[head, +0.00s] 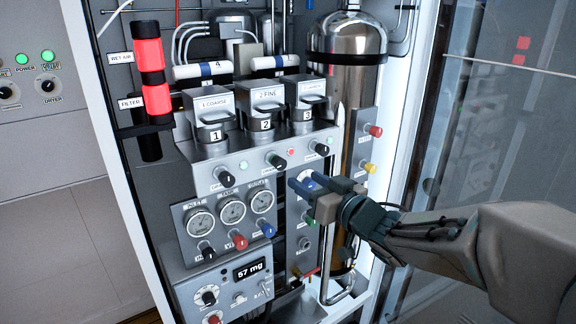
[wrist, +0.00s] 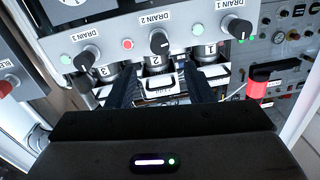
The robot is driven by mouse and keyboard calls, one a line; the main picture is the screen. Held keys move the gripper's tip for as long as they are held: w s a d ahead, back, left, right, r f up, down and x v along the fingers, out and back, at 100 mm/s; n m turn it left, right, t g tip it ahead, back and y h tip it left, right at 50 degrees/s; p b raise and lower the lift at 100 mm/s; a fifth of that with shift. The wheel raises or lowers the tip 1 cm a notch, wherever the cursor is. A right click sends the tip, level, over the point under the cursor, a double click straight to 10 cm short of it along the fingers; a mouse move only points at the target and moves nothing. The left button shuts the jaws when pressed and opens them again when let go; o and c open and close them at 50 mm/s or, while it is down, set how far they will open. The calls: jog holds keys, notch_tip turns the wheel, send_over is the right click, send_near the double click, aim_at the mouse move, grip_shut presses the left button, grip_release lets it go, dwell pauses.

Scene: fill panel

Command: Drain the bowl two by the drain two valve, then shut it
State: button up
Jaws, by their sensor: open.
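The drain two valve is a black knob (head: 277,161) in the middle of three on the sloped light panel. It also shows in the wrist view (wrist: 159,42) under the label DRAIN 2, with a red lamp (wrist: 127,44) beside it. Bowl two (head: 265,108) is the middle metal unit above the panel, marked 2 FINE; any liquid level is unclear. My gripper (head: 304,187) is in front of the panel, lower right of the valve. In the wrist view its fingers (wrist: 166,88) are spread with nothing held between them. It is apart from the knob.
Drain one knob (head: 226,178) and drain three knob (head: 320,148) flank the valve. Gauges (head: 232,211) and a 57 mg display (head: 249,270) are below. A steel cylinder (head: 346,75) stands behind at right. A glass door (head: 505,120) is open at right.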

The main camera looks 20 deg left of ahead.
aim_at(282, 165)
jog(key=x, duration=0.9)
jog(key=shift+w+a+p, duration=0.1)
jog(key=shift+w+p, duration=0.05)
jog(key=shift+p, duration=0.15)
jog(key=c, duration=1)
